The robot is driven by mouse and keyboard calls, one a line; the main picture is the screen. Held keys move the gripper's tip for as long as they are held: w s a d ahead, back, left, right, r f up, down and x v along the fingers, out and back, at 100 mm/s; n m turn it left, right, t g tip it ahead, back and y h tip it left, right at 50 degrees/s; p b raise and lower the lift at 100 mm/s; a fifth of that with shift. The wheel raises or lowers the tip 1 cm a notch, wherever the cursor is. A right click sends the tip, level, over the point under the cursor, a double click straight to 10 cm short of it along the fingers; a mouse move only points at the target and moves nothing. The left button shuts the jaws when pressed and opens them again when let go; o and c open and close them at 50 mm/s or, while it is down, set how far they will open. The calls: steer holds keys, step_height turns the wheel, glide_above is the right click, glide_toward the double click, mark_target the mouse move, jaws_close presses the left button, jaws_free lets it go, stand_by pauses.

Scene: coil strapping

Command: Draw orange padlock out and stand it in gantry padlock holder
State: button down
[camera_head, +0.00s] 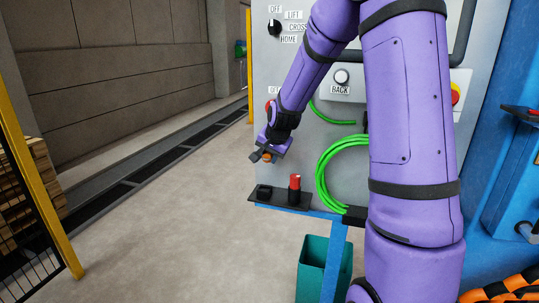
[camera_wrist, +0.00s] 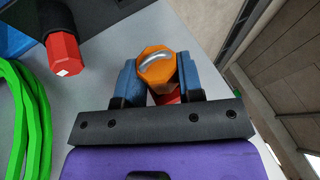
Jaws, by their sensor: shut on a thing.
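The orange padlock (camera_wrist: 152,70) sits between the two blue fingers of my gripper (camera_wrist: 158,78) in the wrist view, with a grey curved shackle across its face. My gripper is shut on it. In the head view my gripper (camera_head: 264,150) hangs in front of the grey panel, with a bit of the orange padlock (camera_head: 267,158) showing. Below it, apart from the padlock, a black shelf (camera_head: 278,198) carries a low black holder (camera_head: 263,191) at the left and a red padlock-like piece (camera_head: 295,183) standing at the right. Which holder is the gantry one I cannot tell.
A coil of green hose (camera_head: 324,180) hangs right of the shelf, and my arm covers part of the panel. A teal bin (camera_head: 312,265) stands below. A red piece (camera_wrist: 165,97) shows behind the padlock.

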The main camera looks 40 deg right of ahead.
mark_target(265, 160)
steer(key=shift+s+a, duration=0.65)
steer(key=shift+a, duration=0.15)
steer(key=shift+s+a, duration=0.6)
steer(key=shift+a, duration=0.2)
stand_by(0.6)
